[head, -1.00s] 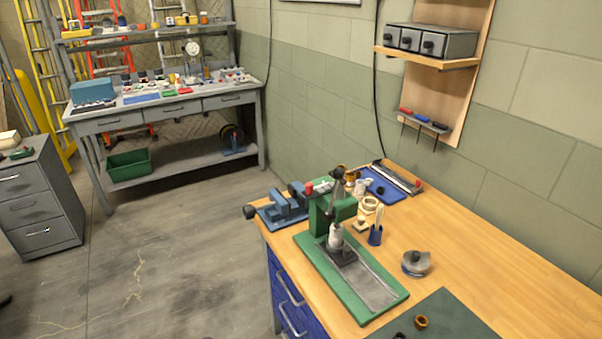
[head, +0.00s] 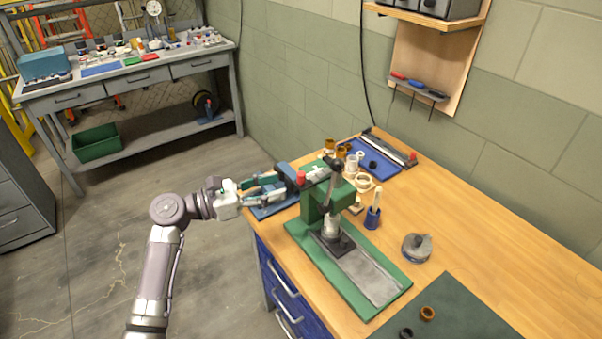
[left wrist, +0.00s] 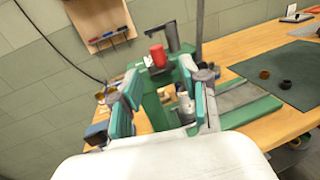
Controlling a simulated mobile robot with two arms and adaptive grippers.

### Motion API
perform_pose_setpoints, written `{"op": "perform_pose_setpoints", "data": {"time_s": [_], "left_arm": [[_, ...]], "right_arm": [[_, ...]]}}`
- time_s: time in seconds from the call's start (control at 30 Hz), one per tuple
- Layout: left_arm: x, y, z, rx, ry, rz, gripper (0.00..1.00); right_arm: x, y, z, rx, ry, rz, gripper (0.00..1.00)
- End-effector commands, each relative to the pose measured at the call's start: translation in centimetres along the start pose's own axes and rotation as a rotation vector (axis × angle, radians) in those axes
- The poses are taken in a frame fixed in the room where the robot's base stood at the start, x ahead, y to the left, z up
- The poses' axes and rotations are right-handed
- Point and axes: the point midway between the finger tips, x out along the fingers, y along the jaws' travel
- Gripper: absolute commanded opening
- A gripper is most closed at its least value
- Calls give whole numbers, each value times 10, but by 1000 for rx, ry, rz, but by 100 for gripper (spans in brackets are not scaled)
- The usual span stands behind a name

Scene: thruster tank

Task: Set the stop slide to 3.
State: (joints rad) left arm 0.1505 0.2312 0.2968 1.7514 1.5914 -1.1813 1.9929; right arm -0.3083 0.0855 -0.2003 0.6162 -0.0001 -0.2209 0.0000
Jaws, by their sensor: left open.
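A green press (head: 313,205) with a black lever stands on a green base on the wooden bench; it also shows in the left wrist view (left wrist: 152,105). A red knob (head: 301,178) sits at the top of the press, beside a pale strip; the knob shows in the left wrist view (left wrist: 158,55) too. I cannot read any scale, so the stop slide's setting is unclear. My left gripper (head: 283,187) is to the left of the press head, pointing at it. Its fingers are apart with nothing between them in the left wrist view (left wrist: 166,98). My right gripper is not in view.
A blue vise (head: 270,208) is partly hidden behind my left gripper. A blue cup (head: 372,218), a grey round part (head: 416,248) and a dark green mat (head: 455,312) lie right of the press. The bench's right side is largely clear.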

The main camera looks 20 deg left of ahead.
Motion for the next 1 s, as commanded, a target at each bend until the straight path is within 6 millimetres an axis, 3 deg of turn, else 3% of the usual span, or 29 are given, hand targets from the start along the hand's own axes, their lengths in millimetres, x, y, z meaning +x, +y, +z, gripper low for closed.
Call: {"op": "perform_pose_setpoints", "data": {"time_s": [0.1, 0.3, 0.5, 0.77, 1.0], "left_arm": [[27, 0, 3, -2, -2, -2, 45], [58, 0, 2, -1, -1, 0, 45], [71, 0, 0, 1, 2, 1, 45], [72, 0, -1, 1, 2, 1, 45], [72, 0, -1, 1, 2, 1, 9]], "right_arm": [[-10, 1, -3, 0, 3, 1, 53], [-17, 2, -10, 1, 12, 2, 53], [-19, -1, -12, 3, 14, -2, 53], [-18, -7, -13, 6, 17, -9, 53], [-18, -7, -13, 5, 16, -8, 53]]}}
